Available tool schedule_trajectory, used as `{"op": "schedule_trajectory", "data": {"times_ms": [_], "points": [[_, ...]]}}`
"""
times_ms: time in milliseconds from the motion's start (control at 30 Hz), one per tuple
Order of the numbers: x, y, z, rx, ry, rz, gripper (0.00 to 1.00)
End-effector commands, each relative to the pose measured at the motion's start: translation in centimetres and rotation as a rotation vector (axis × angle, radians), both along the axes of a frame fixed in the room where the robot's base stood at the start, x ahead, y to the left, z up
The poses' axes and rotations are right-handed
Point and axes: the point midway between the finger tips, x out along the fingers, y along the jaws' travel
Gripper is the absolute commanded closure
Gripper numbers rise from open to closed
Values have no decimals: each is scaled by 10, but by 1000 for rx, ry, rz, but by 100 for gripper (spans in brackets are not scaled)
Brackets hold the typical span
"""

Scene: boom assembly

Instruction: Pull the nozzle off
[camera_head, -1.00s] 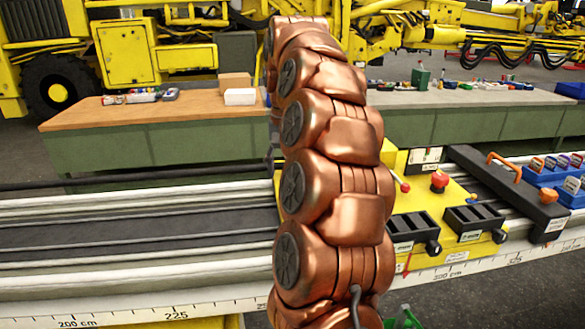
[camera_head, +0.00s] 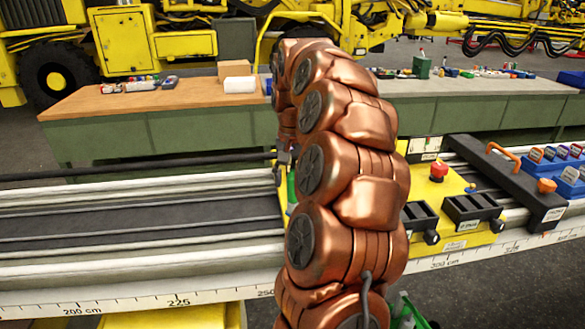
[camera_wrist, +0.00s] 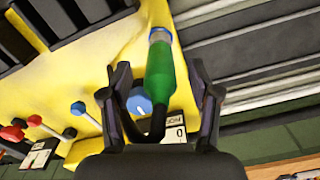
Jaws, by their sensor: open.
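A green tapered piece, apparently the nozzle (camera_wrist: 160,78), has a blue ring and a pale collar at its far end in the wrist view. It also shows as a small green patch beside my arm in the head view (camera_head: 292,188). My gripper (camera_wrist: 158,68) is open, with one dark finger on each side of the green piece. Whether either finger touches it I cannot tell. In the head view my gripper (camera_head: 283,165) is mostly hidden behind my copper arm.
A yellow panel (camera_head: 421,192) with black boxes and a red button sits on the long rail. In the wrist view, a blue knob (camera_wrist: 139,102) is close to the left finger. Red and blue levers stand farther left. A dark bar (camera_head: 508,180) crosses the rail at right.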

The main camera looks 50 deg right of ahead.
Motion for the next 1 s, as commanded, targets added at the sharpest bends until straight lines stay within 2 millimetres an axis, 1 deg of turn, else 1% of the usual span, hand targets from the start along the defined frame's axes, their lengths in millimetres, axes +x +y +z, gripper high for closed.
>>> {"op": "schedule_trajectory", "data": {"times_ms": [200, 533, 1000], "points": [[0, 0, -10, 1, -2, 0, 38], [0, 0, -12, 0, -2, 0, 39], [0, 0, -12, 1, -2, 1, 88]]}}
